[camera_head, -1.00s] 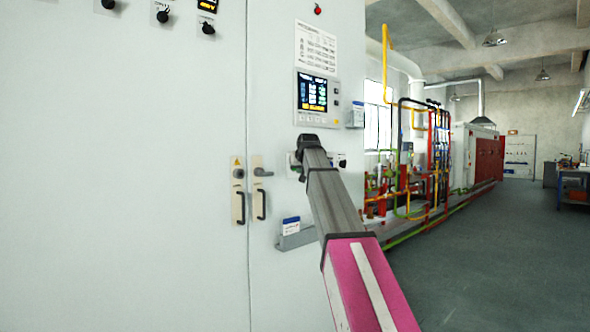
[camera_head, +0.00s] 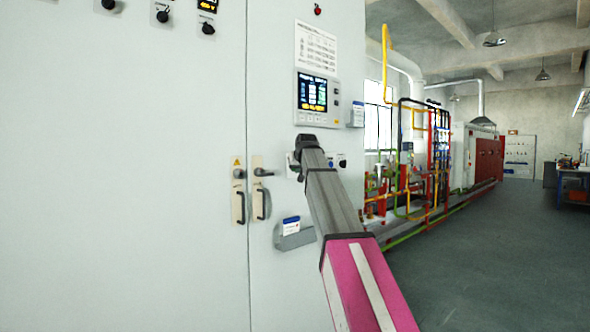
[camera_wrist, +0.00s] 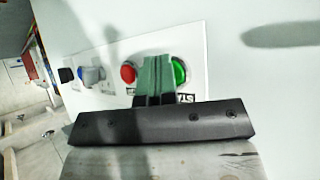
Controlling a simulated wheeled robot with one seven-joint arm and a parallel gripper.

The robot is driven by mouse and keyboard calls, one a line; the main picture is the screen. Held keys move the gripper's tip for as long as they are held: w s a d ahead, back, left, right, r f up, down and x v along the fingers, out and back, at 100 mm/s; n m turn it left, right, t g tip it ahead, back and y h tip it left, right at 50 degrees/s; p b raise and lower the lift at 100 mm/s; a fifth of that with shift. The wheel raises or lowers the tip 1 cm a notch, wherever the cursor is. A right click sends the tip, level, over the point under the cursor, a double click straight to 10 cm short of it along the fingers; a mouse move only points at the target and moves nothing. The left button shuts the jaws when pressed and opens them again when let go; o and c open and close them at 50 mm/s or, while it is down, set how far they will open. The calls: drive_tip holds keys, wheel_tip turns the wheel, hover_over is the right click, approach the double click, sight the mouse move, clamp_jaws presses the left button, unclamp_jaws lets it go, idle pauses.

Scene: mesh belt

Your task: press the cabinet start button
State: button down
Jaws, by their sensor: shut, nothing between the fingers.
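A white button plate on the cabinet (camera_head: 200,150) shows in the wrist view (camera_wrist: 107,92). It carries a green button (camera_wrist: 179,72), a red button (camera_wrist: 128,73) and a blue switch (camera_wrist: 92,75). My gripper (camera_wrist: 158,60) is shut and empty. Its fingertips lie in front of the plate, between the red and green buttons in the picture, and overlap the green button's left edge. I cannot tell whether they touch it. In the head view my arm's end hides most of the plate, and the fingertips are hidden.
A display panel (camera_head: 312,98) is above my arm's end. Two door handles (camera_head: 240,204) are to its left, and a grey document holder (camera_head: 294,238) is below. Pipework (camera_head: 420,165) stands beyond the cabinet. The floor at right (camera_head: 490,260) is clear.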

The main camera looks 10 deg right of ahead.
idle(0.4)
drive_tip(key=shift+s+d, duration=0.45)
drive_tip(key=shift+s, duration=0.2)
drive_tip(key=shift+s+d, duration=0.1)
drive_tip(key=shift+s, duration=0.05)
drive_tip(key=s+d, duration=0.1)
drive_tip(key=s, duration=0.1)
drive_tip(key=s+d, duration=0.1)
drive_tip(key=shift+s+d, duration=0.4)
idle(0.3)
